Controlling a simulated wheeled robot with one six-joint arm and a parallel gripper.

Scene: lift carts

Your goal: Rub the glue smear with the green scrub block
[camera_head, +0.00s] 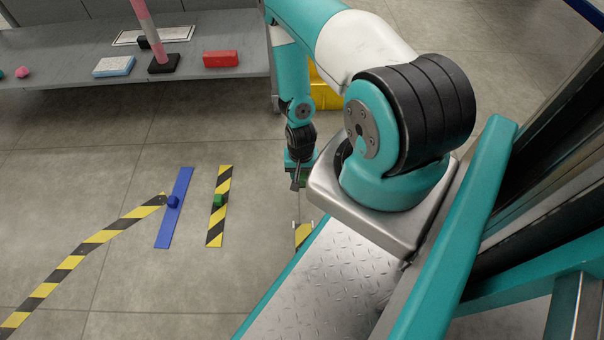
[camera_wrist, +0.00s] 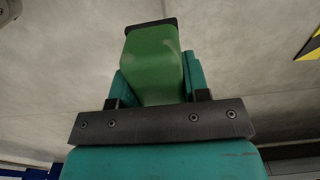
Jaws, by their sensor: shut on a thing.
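The green scrub block (camera_wrist: 153,62) is between the fingers of my gripper (camera_wrist: 155,85) in the wrist view, with a dark layer at its far end. My gripper is shut on it. In the head view my gripper (camera_head: 297,183) hangs low over the floor at the end of the arm, and a small bit of green shows beside it. The block is mostly hidden there by the fingers. I cannot make out a glue smear in either view.
A grey bench (camera_head: 40,70) at the back left holds a red block (camera_head: 220,59), a blue-and-white box (camera_head: 114,67) and a pink post (camera_head: 151,30). A blue strip (camera_head: 168,228) and striped strips (camera_head: 215,229) lie on the floor. Something yellow (camera_head: 324,92) stands behind my arm.

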